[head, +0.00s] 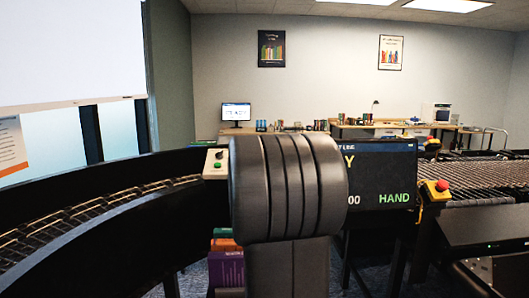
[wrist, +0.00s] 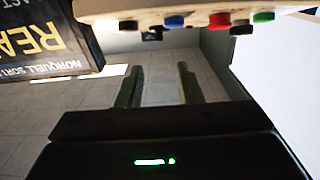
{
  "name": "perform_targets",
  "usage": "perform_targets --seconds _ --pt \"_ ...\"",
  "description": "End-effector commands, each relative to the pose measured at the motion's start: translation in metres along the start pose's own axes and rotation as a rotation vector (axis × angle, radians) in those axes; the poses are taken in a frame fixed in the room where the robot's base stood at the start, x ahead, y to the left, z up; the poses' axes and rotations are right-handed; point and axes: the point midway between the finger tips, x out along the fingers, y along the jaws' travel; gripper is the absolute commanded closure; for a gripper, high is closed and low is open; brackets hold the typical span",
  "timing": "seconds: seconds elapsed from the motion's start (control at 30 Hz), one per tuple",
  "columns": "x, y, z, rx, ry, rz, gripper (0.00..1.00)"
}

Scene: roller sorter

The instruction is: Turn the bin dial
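My gripper (wrist: 160,80) shows in the wrist view with its two fingers well apart and nothing between them. A beige panel (wrist: 195,8) crosses the top of that view, with blue, red and green buttons or knobs along its edge. A dark knob-like piece (wrist: 129,25) sits at the left of this row, but I cannot tell if it is the bin dial. The fingers are apart from the panel. In the head view, a small pale control box (head: 215,164) with a green button stands left of my arm. My arm hides my gripper there.
A dark display (head: 381,175) reading "HAND" stands behind my arm; a display (wrist: 45,40) also shows upside down in the wrist view. A red stop button (head: 437,187) on a yellow box sits right of it. Roller conveyors curve at left (head: 90,207) and run at right (head: 475,175).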

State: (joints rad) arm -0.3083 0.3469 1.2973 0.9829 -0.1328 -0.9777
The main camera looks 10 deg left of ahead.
Motion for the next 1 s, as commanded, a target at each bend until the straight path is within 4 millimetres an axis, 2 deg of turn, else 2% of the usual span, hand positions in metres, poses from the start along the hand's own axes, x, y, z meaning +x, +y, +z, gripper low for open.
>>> perform_targets --seconds 0.1,0.5,0.7,1.0 --pt "0.022 0.0 -0.001 0.0 -0.002 0.0 0.67" --pt "0.088 0.001 -0.002 0.0 -0.001 0.0 0.67" --pt "0.107 0.0 -0.001 0.0 -0.001 -0.001 0.67" --pt "0.113 0.0 0.0 -0.001 0.0 -0.001 0.67"
